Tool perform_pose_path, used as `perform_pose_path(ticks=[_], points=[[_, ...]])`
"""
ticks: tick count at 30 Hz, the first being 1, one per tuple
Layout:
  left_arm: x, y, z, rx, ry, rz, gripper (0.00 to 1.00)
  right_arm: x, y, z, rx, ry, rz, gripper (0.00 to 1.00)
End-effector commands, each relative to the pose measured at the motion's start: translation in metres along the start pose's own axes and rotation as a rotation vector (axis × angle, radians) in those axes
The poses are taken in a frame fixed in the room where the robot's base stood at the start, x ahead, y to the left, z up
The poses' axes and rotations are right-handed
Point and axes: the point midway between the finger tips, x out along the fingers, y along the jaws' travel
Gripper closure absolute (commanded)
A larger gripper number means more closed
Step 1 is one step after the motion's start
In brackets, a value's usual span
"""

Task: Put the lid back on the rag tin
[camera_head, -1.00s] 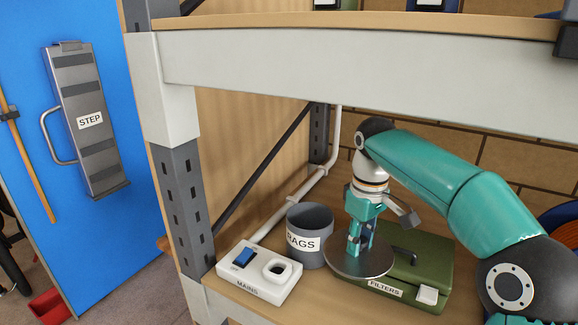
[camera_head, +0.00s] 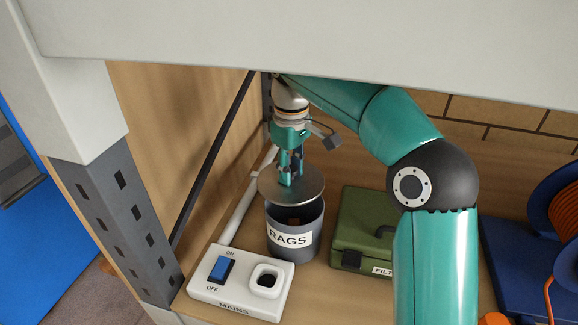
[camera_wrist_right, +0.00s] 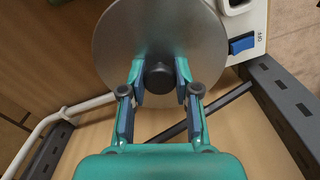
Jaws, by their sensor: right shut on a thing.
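The rag tin (camera_head: 312,230) is a dark grey round tin labelled RAGS, upright on the shelf board with its top partly open to view. Something brownish shows inside. The lid (camera_head: 310,188) is a flat grey metal disc, held roughly level just above the tin's rim. It covers the far part of the opening, and the near part shows below it. My right gripper (camera_head: 290,172) is shut on the lid's knob. In the right wrist view the dark knob (camera_wrist_right: 158,78) sits between the fingers and the lid (camera_wrist_right: 150,30) lies beyond. My left gripper is out of view.
A white MAINS box (camera_head: 215,293) with a blue switch stands in front left of the tin. A green FILTERS case (camera_head: 352,225) is close on the right. A grey upright (camera_head: 115,225) and the upper shelf beam (camera_head: 300,35) bound the space. A blue reel (camera_head: 520,245) is far right.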

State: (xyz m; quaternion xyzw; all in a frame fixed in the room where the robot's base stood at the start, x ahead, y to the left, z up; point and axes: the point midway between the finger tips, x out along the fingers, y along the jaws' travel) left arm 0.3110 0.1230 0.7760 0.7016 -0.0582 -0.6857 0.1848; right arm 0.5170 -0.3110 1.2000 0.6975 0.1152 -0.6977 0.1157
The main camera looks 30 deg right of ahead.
Motion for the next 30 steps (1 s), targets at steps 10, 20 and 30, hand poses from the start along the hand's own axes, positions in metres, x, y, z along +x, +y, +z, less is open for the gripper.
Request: perform_pose_path(ticks=[10, 20, 30], points=[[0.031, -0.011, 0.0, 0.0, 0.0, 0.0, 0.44, 0.03, 0.005, 0.006, 0.015, 0.0, 0.0, 1.0], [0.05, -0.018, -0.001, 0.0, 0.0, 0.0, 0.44, 0.054, 0.006, 0.007, 0.017, 0.0, 0.0, 1.0], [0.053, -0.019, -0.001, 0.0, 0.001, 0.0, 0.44, 0.06, 0.006, 0.007, 0.017, 0.0, 0.0, 1.0]])
